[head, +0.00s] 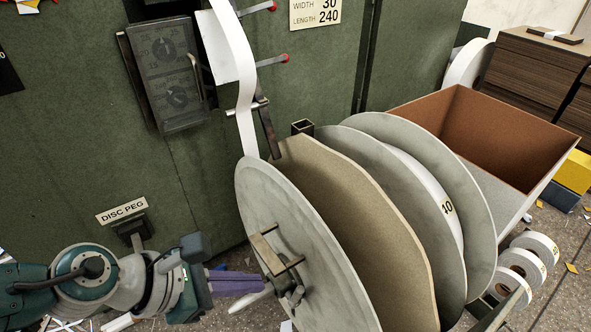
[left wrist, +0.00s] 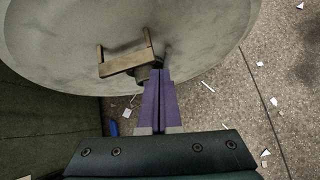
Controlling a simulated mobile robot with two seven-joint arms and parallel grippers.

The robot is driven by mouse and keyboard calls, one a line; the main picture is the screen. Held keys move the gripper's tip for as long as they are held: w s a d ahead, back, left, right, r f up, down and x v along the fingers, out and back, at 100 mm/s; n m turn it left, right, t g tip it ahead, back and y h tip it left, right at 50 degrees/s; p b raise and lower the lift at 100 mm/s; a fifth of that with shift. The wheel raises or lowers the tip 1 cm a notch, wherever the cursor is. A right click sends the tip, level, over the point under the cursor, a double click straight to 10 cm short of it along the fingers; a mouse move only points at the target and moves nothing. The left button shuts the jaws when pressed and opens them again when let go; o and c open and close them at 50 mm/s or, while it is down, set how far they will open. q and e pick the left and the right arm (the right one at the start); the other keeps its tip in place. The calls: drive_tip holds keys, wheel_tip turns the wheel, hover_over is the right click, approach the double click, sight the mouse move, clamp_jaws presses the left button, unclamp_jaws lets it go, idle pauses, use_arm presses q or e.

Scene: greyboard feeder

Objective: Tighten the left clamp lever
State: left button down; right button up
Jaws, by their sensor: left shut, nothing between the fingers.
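A large grey disc (head: 285,215) stands upright at the left end of the reel stand. On its outer face is a hub with a U-shaped brass-coloured clamp lever (head: 268,252). In the left wrist view the lever (left wrist: 127,63) sits on the disc (left wrist: 60,35), left of the fingertips. My left gripper (head: 262,284), with purple fingers, is shut and empty. Its fingertips (left wrist: 161,72) are beside the hub and lever; I cannot tell whether they touch. A pale elongated piece (head: 248,303) shows below the fingers. My right gripper is not in view.
A tan board (head: 350,215) and more grey discs (head: 440,160) stand right of the near disc. A white strip (head: 243,90) runs down to the reel. A green cabinet (head: 60,140) stands behind. An open brown box (head: 480,115) is at right. Paper scraps litter the floor.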

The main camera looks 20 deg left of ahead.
use_arm(q)
drive_tip(key=r, duration=0.1)
drive_tip(key=r+p, duration=0.1)
drive_tip(key=r, duration=0.1)
drive_tip(key=shift+s+a+p, duration=0.3)
drive_tip(key=shift+s, duration=0.1)
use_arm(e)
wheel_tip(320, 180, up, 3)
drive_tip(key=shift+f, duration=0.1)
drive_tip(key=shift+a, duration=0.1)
